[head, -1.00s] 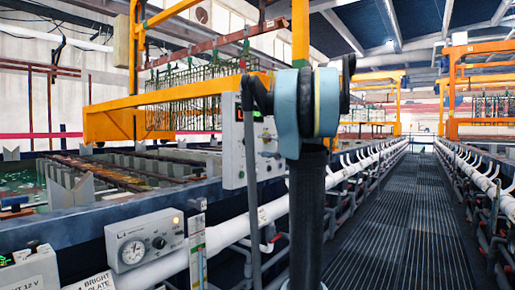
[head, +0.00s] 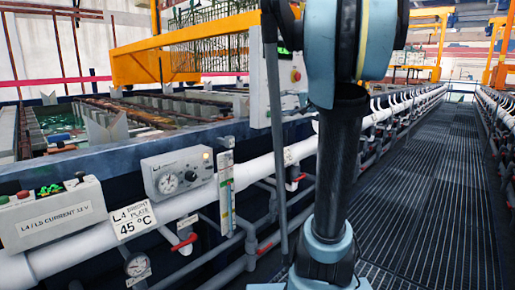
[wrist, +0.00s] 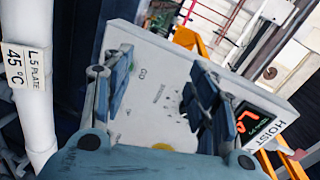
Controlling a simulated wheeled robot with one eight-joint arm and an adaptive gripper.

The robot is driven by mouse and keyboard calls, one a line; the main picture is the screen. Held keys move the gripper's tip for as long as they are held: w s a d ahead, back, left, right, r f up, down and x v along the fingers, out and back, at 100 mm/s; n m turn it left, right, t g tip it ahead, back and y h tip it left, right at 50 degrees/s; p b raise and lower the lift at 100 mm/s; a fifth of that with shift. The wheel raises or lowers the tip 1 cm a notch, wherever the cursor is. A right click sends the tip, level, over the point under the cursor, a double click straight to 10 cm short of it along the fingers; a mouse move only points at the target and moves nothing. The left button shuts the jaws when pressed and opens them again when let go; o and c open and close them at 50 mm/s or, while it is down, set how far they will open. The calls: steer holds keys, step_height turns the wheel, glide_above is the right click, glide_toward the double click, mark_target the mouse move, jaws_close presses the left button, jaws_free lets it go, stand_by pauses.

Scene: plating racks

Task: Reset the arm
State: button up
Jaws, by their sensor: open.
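My gripper (wrist: 160,92) shows in the wrist view with its two fingers apart and nothing between them. Behind the fingers is a pale hoist control panel (wrist: 150,65) with a red lit display (wrist: 254,124) at its right. I cannot tell whether the fingers touch the panel. In the head view my blue and black arm stands upright right of centre, with its upper part cut off by the top edge. My gripper is not visible there.
A plating tank (head: 60,158) with a white pipe (head: 180,205) runs along the left. A dial box (head: 178,172) and a red-handled valve (head: 184,243) sit along it. A grated walkway (head: 430,200) lies clear at the right. An orange hoist frame (head: 135,65) stands behind.

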steer(key=s+a+f+n+g+h, duration=0.2)
steer(key=s+a+f+g, duration=0.1)
steer(key=s+f, duration=0.6)
steer(key=s+a+f+n+g+h, duration=0.2)
steer(key=s+a+f+g, duration=0.1)
steer(key=s+f, duration=0.6)
steer(key=s+d+f+n+g+h, duration=0.1)
steer(key=s+d+f+h, duration=0.2)
steer(key=s+f, duration=0.5)
steer(key=s+d+f+n+g+h, duration=0.2)
steer(key=s+d+f+h, duration=0.2)
steer(key=f, duration=0.5)
steer(key=s+d, duration=0.2)
steer(key=s, duration=0.1)
steer(key=shift+s+d+f+n, duration=0.2)
steer(key=shift+s+n, duration=0.1)
steer(key=shift+s, duration=0.1)
steer(key=shift+w+f, duration=0.2)
steer(key=shift+w, duration=0.25)
